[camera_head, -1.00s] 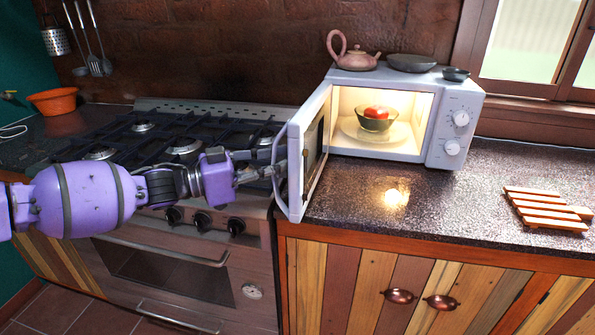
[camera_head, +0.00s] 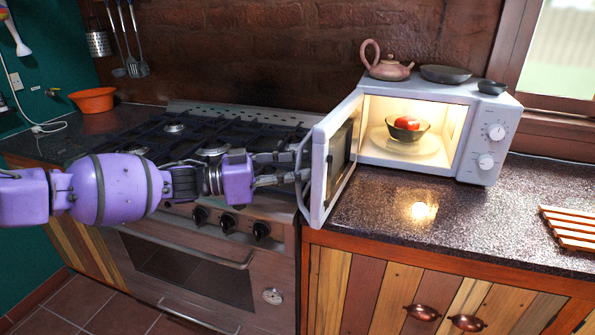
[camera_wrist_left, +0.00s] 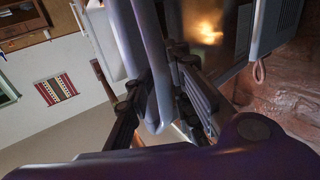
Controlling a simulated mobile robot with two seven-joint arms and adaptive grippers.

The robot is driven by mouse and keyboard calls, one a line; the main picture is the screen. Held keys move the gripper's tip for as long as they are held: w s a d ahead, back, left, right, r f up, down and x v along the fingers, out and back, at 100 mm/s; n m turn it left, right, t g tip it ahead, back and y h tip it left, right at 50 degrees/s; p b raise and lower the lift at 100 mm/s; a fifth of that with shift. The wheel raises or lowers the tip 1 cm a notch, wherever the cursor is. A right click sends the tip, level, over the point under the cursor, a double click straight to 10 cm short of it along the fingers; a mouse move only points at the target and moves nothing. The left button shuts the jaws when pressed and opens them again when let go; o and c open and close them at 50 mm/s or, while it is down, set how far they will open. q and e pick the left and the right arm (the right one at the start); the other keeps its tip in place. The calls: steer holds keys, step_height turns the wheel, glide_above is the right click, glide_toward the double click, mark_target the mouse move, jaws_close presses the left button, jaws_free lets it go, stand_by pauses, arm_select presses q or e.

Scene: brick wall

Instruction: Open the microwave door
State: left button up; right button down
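The white microwave (camera_head: 478,150) stands on the counter with its door (camera_head: 322,175) swung wide open toward me and to the left. The door's curved handle (camera_head: 301,190) faces the stove side. My left gripper (camera_head: 299,167) is at the handle with its fingers spread apart. In the left wrist view, the handle (camera_wrist_left: 150,65) runs between the two dark fingers of the gripper (camera_wrist_left: 163,118), with a gap visible beside it. The lit interior holds a dark bowl (camera_head: 408,134) with a red item on a glass plate. My right gripper is not in view.
A stove (camera_head: 190,255) with burner grates lies below and behind my left arm. A teapot (camera_head: 388,68) and dark dishes (camera_head: 446,74) sit on the microwave. A wooden rack (camera_head: 572,228) lies on the right counter. The counter (camera_head: 440,225) before the microwave is clear.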

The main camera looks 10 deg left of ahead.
arm_select(q)
steer(key=shift+a, duration=0.15)
steer(key=v, duration=1.1)
steer(key=shift+s+a, duration=0.25)
steer(key=shift+a, duration=0.05)
